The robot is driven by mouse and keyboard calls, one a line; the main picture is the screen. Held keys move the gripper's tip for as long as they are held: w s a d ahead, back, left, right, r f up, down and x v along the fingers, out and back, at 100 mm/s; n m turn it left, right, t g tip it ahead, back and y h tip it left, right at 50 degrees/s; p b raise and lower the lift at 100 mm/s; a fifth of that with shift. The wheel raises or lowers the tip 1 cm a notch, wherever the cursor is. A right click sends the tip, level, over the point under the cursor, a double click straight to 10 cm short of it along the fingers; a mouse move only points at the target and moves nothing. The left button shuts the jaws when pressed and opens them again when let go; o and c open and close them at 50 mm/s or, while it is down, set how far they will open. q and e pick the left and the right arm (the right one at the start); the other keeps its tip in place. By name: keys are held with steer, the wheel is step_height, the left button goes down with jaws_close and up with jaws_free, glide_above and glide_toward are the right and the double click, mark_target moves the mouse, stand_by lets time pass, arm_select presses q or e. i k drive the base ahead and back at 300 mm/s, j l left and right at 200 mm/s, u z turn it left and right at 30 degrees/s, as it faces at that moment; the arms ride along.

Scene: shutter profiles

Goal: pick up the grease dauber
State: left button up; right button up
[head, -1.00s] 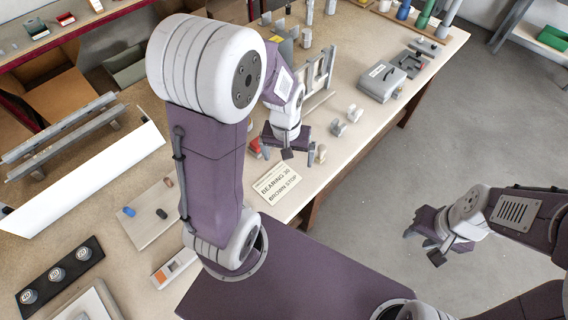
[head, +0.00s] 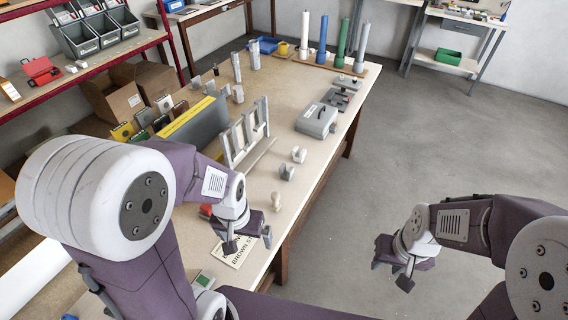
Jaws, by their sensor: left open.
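My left gripper (head: 249,243) is open above the near table edge, over a printed card (head: 238,253) that it partly covers. I see nothing between its fingers. A small pale, knobbed upright piece (head: 276,201) stands just right of and beyond the gripper; I cannot tell whether it is the grease dauber. A red object (head: 206,210) shows partly behind the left wrist. No thing in view is clearly the grease dauber. My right gripper (head: 392,274) hangs over the floor, fingers apart and empty.
On the workbench (head: 325,85) are a grey frame (head: 245,132), small grey blocks (head: 298,155), a grey case (head: 316,120) and tall coloured cylinders (head: 343,38) at the far end. My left arm hides the near left area. The floor at right is clear.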

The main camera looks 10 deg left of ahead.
mark_target(276, 206)
steer(key=u, duration=1.5)
steer(key=l+z, duration=0.55)
steer(key=i+l+u, duration=0.15)
steer(key=u, duration=0.3)
steer(key=i+l+u, duration=0.1)
steer(key=l+u, duration=0.45)
steer(key=u, duration=0.3)
steer(key=l+u, duration=0.65)
steer(key=u, duration=0.2)
steer(key=l+u, duration=0.4)
steer(key=j, duration=0.15)
